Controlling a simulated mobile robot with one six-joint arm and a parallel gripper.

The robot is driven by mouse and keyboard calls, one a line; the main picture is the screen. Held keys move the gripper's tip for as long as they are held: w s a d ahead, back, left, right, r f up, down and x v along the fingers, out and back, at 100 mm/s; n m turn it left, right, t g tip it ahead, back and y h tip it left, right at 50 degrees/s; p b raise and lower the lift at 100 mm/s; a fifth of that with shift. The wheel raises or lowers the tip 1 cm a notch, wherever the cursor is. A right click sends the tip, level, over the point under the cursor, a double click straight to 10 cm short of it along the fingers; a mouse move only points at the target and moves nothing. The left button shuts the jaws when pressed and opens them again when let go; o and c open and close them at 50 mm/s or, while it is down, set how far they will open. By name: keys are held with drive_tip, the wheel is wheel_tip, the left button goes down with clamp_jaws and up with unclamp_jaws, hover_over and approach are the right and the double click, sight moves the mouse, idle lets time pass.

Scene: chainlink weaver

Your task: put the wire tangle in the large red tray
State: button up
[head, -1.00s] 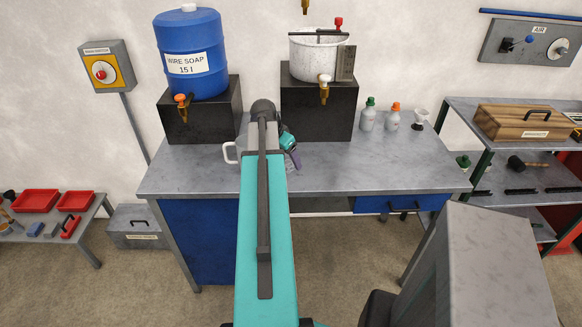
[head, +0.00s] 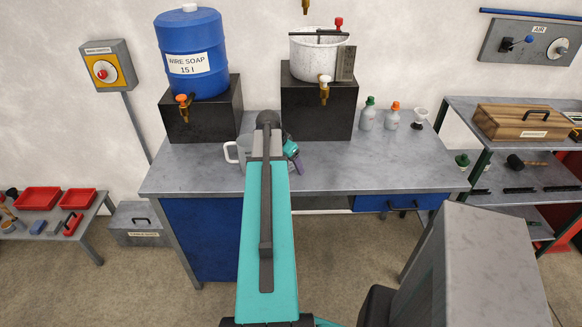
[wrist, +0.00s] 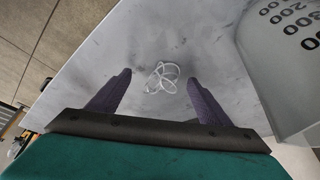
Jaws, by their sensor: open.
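The wire tangle (wrist: 162,77) is a small bundle of pale, looped wire lying on the grey bench top in the wrist view. My gripper (wrist: 158,82) is open, with its two purple fingers on either side of the tangle in the picture; contact cannot be told. In the head view my arm hides the tangle, and only part of my gripper (head: 292,154) shows beside the arm. The large red tray (head: 37,198) is on the low table at the far left, with a smaller red tray (head: 78,199) to its right.
A blue soap barrel (head: 188,50) and white pot (head: 315,57) stand on black blocks behind. The bench's right half is mostly clear.

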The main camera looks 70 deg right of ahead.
sight(290, 163)
drive_tip(key=c, duration=1.2)
drive_tip(key=shift+r, duration=0.15)
drive_tip(key=shift+r+b, duration=1.45)
drive_tip(key=shift+r, duration=3.45)
